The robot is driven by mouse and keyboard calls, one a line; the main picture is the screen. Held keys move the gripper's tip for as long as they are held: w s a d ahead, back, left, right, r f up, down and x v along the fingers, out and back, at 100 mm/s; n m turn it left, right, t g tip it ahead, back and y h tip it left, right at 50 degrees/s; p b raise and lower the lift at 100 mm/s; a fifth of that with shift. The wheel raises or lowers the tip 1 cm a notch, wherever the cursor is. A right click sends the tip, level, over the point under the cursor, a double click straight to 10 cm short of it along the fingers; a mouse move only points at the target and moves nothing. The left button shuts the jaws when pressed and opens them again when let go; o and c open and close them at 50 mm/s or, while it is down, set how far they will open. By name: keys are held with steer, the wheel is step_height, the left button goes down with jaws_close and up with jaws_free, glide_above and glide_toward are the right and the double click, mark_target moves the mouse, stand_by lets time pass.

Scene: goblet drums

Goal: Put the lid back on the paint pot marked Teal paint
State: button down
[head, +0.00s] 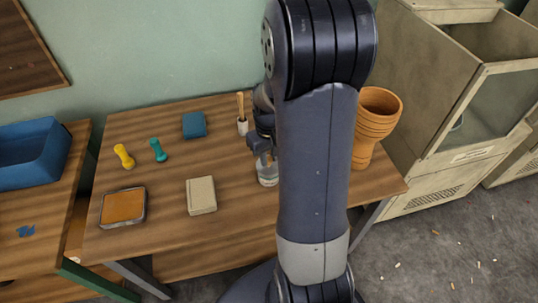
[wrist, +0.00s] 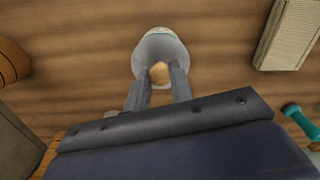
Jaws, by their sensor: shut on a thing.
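In the head view, a small clear-and-white pot (head: 267,179) stands on the wooden table, partly beside my arm; I cannot read its label. My gripper (head: 263,158) is right above it, pointing down. In the wrist view, my gripper (wrist: 159,74) is shut on a small tan knob (wrist: 160,72). The knob sits at a grey round lid (wrist: 160,49), with a pale greenish rim (wrist: 158,31) showing at its far edge. The lid is over or on the pot; I cannot tell whether it is fully seated.
A terracotta goblet drum (head: 374,130) stands right of my arm. A cup with a brush (head: 242,124) is behind the pot. A beige block (head: 201,195), blue block (head: 194,125), yellow shaker (head: 124,156), teal shaker (head: 158,150) and orange-topped tray (head: 122,207) lie left.

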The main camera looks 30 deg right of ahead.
steer(key=c, duration=1.2)
jaws_free()
steer(key=shift+o, duration=0.7)
steer(key=o, duration=0.4)
steer(key=shift+r+p, duration=2.9)
steer(key=shift+r, duration=0.6)
steer(key=shift+c, duration=0.4)
